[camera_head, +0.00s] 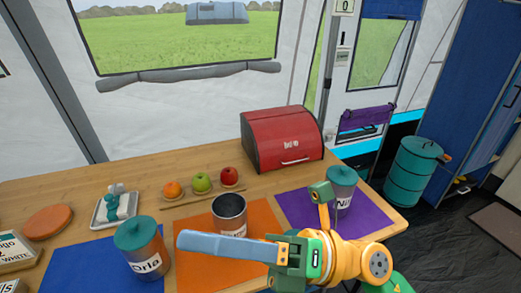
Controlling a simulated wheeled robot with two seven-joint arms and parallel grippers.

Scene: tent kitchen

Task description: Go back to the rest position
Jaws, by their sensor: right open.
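My right gripper (304,224) is at the lower right of the head view, above the front part of the table, with its arm coming in from the lower right. Its jaws are apart, with one green-tipped finger standing up in front of the purple mat (292,211). A long blue-grey bar (225,245) runs left from the gripper over the orange mat (193,255). I cannot tell whether it is part of the gripper or a separate thing. My left gripper is not in view.
A labelled canister (140,244) and grey cup (230,210) stand near the bar; another canister (342,185) is behind the gripper. Farther back are fruits (201,182) on a board and a red bread box (283,140). A teal drum (413,168) stands right, beyond the table.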

